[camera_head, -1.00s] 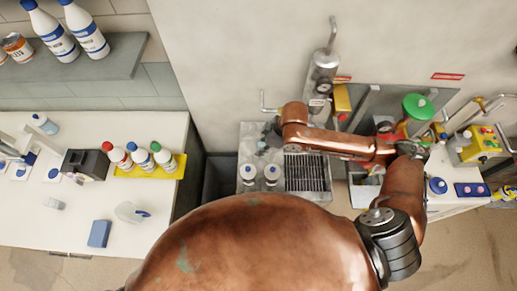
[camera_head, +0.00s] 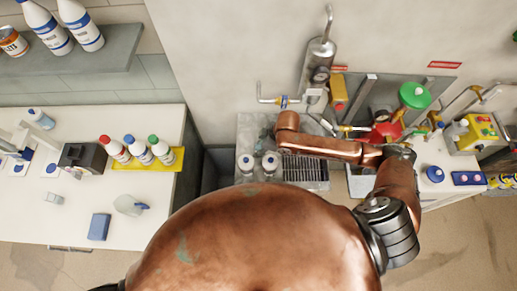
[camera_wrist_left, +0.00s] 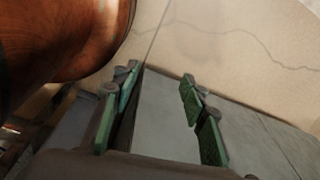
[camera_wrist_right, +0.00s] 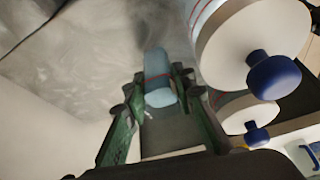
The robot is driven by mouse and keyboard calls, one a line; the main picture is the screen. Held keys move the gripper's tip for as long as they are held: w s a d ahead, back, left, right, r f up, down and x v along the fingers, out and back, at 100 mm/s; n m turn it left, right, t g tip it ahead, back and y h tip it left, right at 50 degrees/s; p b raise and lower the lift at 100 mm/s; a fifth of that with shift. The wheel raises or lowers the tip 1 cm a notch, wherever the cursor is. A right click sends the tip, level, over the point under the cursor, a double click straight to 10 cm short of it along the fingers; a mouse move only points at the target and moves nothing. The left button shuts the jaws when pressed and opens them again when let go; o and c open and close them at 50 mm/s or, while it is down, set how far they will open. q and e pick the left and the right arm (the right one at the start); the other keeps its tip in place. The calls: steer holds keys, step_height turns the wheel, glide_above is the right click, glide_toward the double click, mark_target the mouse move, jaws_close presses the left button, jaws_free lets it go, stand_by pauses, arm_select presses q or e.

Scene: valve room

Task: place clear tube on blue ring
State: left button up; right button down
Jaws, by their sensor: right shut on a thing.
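In the right wrist view, my right gripper (camera_wrist_right: 160,88) is shut on the clear tube (camera_wrist_right: 158,72), a pale blue translucent cylinder with a thin red band. The tube extends beyond the fingertips over a grey surface. In the head view, the right gripper (camera_head: 267,135) is small and partly hidden by its wrist, above the grey metal bench's left part. My left gripper (camera_wrist_left: 160,76) is open and empty in its wrist view. I cannot tell which object is the blue ring; small white pieces with blue rounds (camera_head: 50,170) lie on the left counter.
Two white-lidged containers with blue knobs (camera_wrist_right: 272,75) stand close right of the right gripper. The metal bench has a dark grate (camera_head: 303,170). A red, blue and green-capped bottle row stands in a yellow tray (camera_head: 150,167). A blue round knob (camera_head: 435,174) is at right.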

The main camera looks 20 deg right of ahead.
steer(key=shift+f, duration=0.1)
steer(key=c, duration=1.8)
jaws_free()
steer(key=shift+o, duration=0.9)
arm_select(q)
steer(key=shift+s, duration=0.8)
steer(key=shift+w, duration=0.1)
